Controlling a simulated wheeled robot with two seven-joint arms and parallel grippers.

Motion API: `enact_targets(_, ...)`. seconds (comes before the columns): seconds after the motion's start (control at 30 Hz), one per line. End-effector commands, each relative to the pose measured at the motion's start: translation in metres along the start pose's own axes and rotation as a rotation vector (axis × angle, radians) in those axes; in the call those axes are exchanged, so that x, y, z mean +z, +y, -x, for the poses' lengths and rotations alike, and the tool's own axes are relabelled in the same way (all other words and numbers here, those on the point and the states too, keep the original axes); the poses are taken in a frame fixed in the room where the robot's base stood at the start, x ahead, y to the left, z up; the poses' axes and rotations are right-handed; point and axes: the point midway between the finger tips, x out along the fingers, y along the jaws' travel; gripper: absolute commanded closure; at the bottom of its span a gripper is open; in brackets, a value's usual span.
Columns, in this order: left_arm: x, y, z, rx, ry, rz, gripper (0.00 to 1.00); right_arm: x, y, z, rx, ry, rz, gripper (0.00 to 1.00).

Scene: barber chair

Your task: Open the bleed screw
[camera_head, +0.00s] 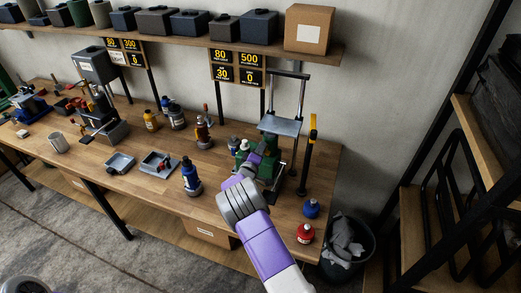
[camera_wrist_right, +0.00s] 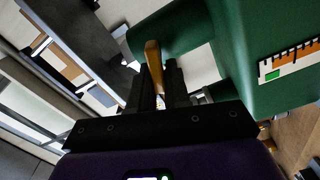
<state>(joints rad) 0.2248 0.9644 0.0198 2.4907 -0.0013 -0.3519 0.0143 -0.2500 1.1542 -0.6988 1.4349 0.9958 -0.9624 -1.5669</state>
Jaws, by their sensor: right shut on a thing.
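A green hydraulic unit (camera_head: 268,172) stands on the workbench under a grey steel press frame. Its green body (camera_wrist_right: 275,40) fills the upper right of the right wrist view, with a scale label on it. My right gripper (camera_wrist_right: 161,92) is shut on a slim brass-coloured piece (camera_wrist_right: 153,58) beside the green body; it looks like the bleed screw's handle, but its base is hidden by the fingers. In the head view my right gripper (camera_head: 252,160) reaches the unit's near left side, where the piece cannot be made out.
A blue bottle (camera_head: 191,178) stands left of my right arm. A blue round container (camera_head: 311,208) and a red one (camera_head: 305,233) stand at the bench's right edge. A black bin (camera_head: 347,250) is on the floor beside it. The bench's front middle (camera_head: 150,195) is clear.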

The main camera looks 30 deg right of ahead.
Motion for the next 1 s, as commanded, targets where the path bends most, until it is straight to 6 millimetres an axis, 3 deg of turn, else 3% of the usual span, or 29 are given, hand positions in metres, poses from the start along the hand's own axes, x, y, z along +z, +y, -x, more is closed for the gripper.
enact_targets(0.07,0.000,0.000,0.000,0.000,0.000,0.000,0.57,0.002,-0.002,0.000,-0.003,-0.003,0.001,1.00)
enact_targets(0.1,0.000,0.000,0.000,0.000,0.000,0.000,0.57,0.002,-0.002,0.000,-0.003,-0.003,0.001,0.82)
enact_targets(0.23,0.000,0.000,0.000,0.000,0.000,0.000,0.57,0.001,-0.001,0.000,-0.003,-0.002,0.000,0.63)
enact_targets(0.57,0.000,0.000,0.000,0.000,0.000,0.000,0.57,0.000,-0.001,0.003,-0.001,0.000,-0.001,0.63)
enact_targets(1.0,0.000,-0.003,-0.007,0.000,0.000,0.000,0.57,0.000,-0.001,0.063,-0.003,-0.001,0.000,0.63)
